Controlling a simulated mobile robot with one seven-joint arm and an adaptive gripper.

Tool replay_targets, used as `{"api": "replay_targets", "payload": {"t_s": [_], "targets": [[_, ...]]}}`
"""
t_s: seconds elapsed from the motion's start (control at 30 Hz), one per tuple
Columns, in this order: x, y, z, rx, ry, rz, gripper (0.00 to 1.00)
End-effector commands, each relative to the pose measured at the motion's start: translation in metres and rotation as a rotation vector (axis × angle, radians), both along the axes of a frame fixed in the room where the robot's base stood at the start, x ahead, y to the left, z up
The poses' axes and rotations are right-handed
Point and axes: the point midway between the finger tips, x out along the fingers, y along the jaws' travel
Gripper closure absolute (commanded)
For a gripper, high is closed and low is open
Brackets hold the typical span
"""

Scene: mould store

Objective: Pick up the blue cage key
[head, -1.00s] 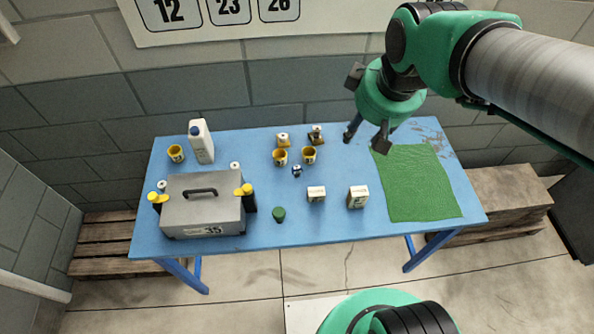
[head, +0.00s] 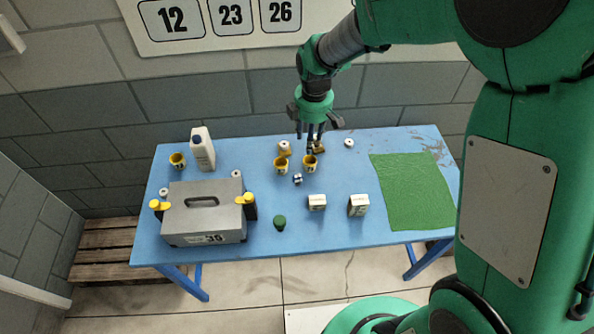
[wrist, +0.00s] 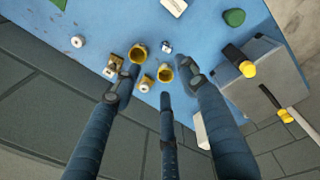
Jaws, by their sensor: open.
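I cannot make out a shape that is clearly a blue cage key. A small dark, white and bluish item (head: 297,179) lies mid-table in front of two yellow cups, too small to name; it also shows in the wrist view (wrist: 166,46). My gripper (head: 315,143) is over the table's back edge, fingers down, open and empty. In the wrist view its fingers (wrist: 165,85) are spread around the yellow cups. A brown block with a pale top (wrist: 113,67) is near one fingertip, and my fingers partly hide it in the head view.
The yellow cups (head: 281,165) (head: 309,163) stand close together on the blue table (head: 345,215). A grey case (head: 205,225), white bottle (head: 202,150) and yellow-topped items are at left. Two small boxes (head: 317,202) (head: 358,205) and a green item (head: 280,222) are in front. A green mat (head: 410,190) lies right.

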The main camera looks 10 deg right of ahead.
Motion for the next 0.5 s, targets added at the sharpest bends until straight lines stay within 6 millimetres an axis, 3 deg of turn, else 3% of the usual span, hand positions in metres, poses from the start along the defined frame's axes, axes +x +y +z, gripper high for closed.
{"api": "replay_targets", "payload": {"t_s": [0.03, 0.2, 0.4, 0.5], "targets": [[0.006, 0.006, -0.017, -0.007, 0.017, 0.046, 0.57], [0.022, 0.021, -0.065, -0.024, 0.057, 0.200, 0.57], [0.031, 0.032, -0.103, -0.033, 0.085, 0.321, 0.57], [0.033, 0.035, -0.112, -0.035, 0.091, 0.349, 0.57]]}}
